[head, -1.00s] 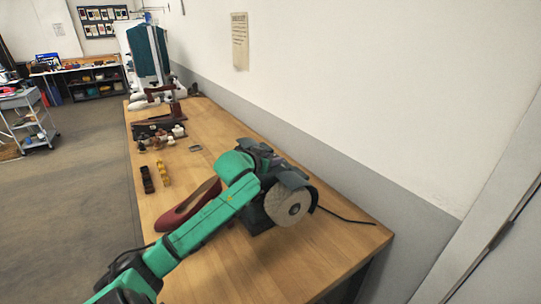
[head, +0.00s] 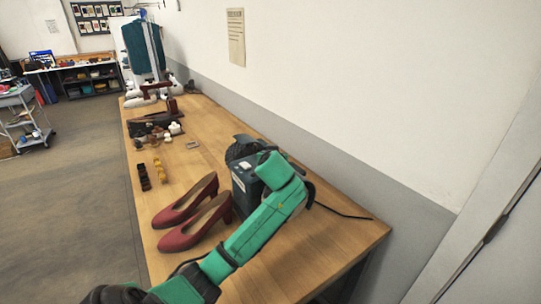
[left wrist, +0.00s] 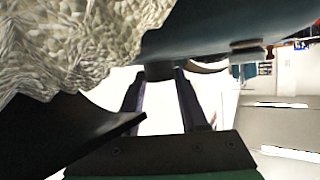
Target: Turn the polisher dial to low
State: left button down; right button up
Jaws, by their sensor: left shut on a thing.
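The polisher (head: 243,188) is a dark grey machine on the bench, partly hidden behind my green left arm in the head view. In the left wrist view, its pale, rough buffing wheel (left wrist: 60,45) fills the upper left and its grey-blue body (left wrist: 220,25) runs across the top. My left gripper (left wrist: 160,78) is under that body, its two dark fingers shut on a small dark part that looks like the dial (left wrist: 158,69). The dial's markings and setting cannot be read. In the head view the gripper is hidden by my arm. My right gripper is in neither view.
A pair of dark red heeled shoes (head: 193,217) stands left of the polisher, close to my arm. Small dark and yellow items (head: 160,171) lie farther left on the wooden bench (head: 300,262). A black cord (head: 342,213) trails right. The wall runs behind.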

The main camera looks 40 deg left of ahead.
pick_arm(q)
jog(key=shift+f, duration=0.15)
jog(key=shift+c, duration=2.2)
grip_release()
jog(key=b+v, duration=0.2)
jog(key=v, duration=1.2)
jog(key=shift+s+r, duration=0.15)
jog(key=shift+r, duration=0.15)
jog(key=shift+d+r, duration=0.1)
